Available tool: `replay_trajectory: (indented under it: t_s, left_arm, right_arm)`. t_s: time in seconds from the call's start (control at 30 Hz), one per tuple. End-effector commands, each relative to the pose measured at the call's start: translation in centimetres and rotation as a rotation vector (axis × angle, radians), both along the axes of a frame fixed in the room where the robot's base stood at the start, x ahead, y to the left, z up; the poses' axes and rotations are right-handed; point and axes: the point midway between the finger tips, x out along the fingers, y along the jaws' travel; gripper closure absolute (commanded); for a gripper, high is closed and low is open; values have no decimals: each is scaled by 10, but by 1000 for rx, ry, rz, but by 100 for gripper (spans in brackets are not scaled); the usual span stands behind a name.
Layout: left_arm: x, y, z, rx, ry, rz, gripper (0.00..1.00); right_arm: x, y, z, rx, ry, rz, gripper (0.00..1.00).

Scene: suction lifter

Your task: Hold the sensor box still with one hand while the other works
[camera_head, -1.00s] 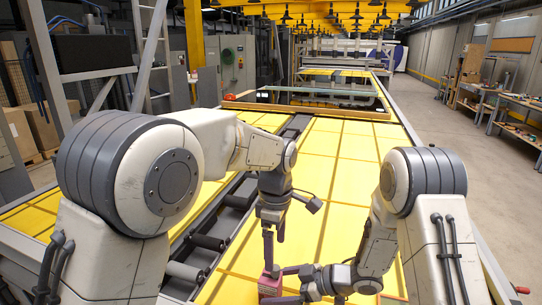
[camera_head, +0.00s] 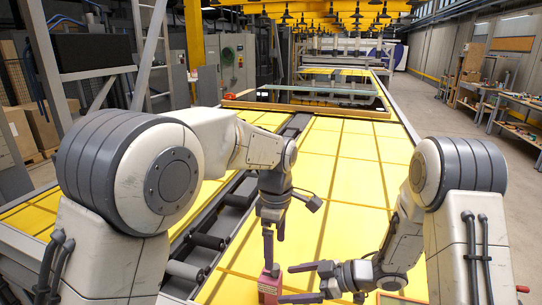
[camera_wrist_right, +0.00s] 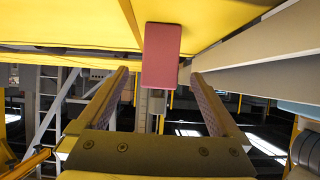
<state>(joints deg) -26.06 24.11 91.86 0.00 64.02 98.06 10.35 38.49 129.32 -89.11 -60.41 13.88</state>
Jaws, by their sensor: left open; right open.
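The sensor box (camera_head: 268,288) is a small pinkish-red block at the lower middle of the head view, on the yellow surface. My left gripper (camera_head: 273,248) points down at the top of the box and is open. I cannot tell whether its longer-looking finger touches the box. My right gripper (camera_head: 288,284) is open to the right of the box, its fingers pointing left toward it. In the right wrist view the box (camera_wrist_right: 162,55) shows as a plain pink face beyond and between the two fingertips (camera_wrist_right: 159,80), with gaps on both sides.
The long yellow-topped table (camera_head: 345,190) stretches away, mostly clear. A dark roller channel (camera_head: 228,210) runs along its left. A wooden-edged frame (camera_head: 320,110) with a dark panel lies across the far part. Workbenches (camera_head: 505,108) stand off to the right.

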Motion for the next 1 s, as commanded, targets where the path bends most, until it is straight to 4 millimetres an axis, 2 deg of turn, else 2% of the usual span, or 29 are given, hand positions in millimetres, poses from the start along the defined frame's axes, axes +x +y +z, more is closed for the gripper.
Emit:
replay_trajectory:
  t_s: [0.4, 0.53, 0.67, 1.0]
  left_arm:
    - [0, 0, 0, 0, 0, 0, 0]
    - [0, 0, 0, 0, 0, 0, 0]
    - [0, 0, 0, 0, 0, 0, 0]
    - [0, 0, 0, 0, 0, 0, 0]
  right_arm:
    - [0, -1, 0, 0, 1, 0, 0]
    - [-2, -7, 4, 1, 0, -2, 0]
    - [-7, -24, 14, 0, -3, -4, 0]
    - [-26, -83, 47, -1, -2, -4, 0]
